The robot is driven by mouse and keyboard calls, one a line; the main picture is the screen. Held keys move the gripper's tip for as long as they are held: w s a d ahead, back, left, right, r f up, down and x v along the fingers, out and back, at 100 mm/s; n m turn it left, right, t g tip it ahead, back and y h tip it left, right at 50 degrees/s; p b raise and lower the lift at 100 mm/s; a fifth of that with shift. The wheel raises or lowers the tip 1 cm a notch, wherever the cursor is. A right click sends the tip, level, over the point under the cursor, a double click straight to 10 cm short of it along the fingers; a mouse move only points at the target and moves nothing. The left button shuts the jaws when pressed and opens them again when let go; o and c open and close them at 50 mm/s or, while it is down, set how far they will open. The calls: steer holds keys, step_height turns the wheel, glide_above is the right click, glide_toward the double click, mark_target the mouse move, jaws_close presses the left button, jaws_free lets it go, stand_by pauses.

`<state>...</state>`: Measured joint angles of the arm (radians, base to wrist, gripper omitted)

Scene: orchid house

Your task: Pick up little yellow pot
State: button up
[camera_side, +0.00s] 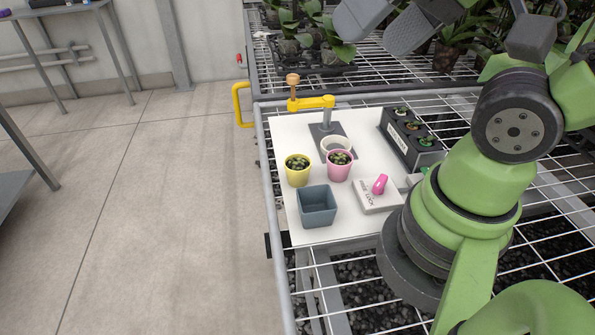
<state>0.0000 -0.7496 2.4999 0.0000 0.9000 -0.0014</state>
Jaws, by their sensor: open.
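The little yellow pot (298,176) stands upright on the white board (285,130), with dark green plant matter in it. A pink pot (340,170) with similar contents stands just to its right. My gripper (385,25) is at the top of the view, high above the bench and away from the yellow pot. Its two grey fingers are apart and nothing shows between them. The upper part of the gripper is cut off by the frame edge.
A blue-grey square container (317,207) stands in front of the yellow pot. A white box (376,197) with a pink item (380,184) is to the right. Behind are a yellow-armed stand (318,103) and a black tray (420,158). The board's left strip is clear.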

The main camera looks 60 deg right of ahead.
steer(key=w+d+f+n+g, duration=0.1)
steer(key=w+f+n+g, duration=0.1)
steer(key=w+n, duration=0.4)
steer(key=n+g+h, duration=0.2)
steer(key=n+g, duration=0.3)
steer(key=n, duration=1.6)
glide_above(298, 165)
step_height(298, 165, down, 17)
steer(key=shift+w+d+f, duration=0.1)
steer(key=shift+f, duration=0.1)
steer(key=shift+n, duration=0.5)
step_height(298, 165, down, 4)
steer(key=shift+f, duration=3.3)
steer(key=shift+c, duration=0.2)
steer(key=c, duration=1)
